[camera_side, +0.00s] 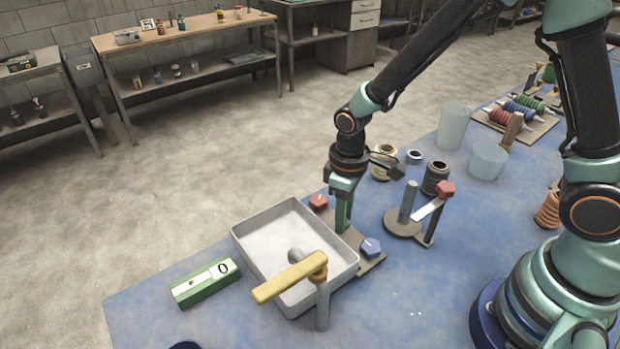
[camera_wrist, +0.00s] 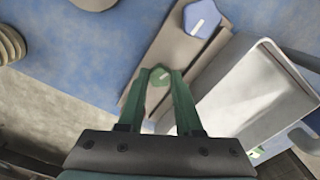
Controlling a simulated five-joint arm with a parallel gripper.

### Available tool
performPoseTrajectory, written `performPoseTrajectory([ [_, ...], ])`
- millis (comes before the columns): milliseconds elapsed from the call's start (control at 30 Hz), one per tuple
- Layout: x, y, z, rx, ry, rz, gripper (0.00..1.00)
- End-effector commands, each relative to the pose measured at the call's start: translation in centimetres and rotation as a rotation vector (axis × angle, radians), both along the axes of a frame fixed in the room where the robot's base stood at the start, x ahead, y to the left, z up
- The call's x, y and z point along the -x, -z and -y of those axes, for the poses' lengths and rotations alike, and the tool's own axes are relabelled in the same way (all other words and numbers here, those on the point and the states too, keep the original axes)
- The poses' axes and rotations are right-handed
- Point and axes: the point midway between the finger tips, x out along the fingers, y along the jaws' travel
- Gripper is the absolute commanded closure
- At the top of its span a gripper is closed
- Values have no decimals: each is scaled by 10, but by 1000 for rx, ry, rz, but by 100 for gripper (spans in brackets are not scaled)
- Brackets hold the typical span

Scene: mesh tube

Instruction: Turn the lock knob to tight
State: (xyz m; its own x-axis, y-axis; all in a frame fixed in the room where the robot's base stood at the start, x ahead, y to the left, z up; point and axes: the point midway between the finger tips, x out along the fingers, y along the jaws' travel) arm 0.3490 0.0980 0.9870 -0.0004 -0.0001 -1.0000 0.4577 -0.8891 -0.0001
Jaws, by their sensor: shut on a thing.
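A narrow brown board (camera_side: 372,264) beside the grey tray carries a red knob (camera_side: 319,201) and a blue knob (camera_side: 370,247). A green knob (camera_wrist: 159,77) sits between them, shown in the wrist view, with a pale mark line on top. My gripper (camera_side: 343,228) points down at the board between the red and blue knobs. In the wrist view its two green fingers (camera_wrist: 159,74) are shut on the green knob, one on each side. The blue knob (camera_wrist: 201,19) there has a white mark line. In the side view the fingers hide the green knob. I see no label telling which knob is the lock.
The grey tray (camera_side: 240,245) stands close left of the board, with a yellow-handled tap (camera_side: 290,277) in front. A green box marked 0 (camera_side: 206,282) lies left. A round stand with a red-knobbed arm (camera_side: 403,222), spools and clear cups (camera_side: 488,161) stand right.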

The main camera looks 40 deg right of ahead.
Motion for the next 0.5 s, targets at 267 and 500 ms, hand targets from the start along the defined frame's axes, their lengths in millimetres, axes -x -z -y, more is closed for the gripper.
performPoseTrajectory([
  [267, 0, 0, 0, 0, 264, 1, 100],
  [500, 0, 0, -1, 0, 491, 1, 100],
])
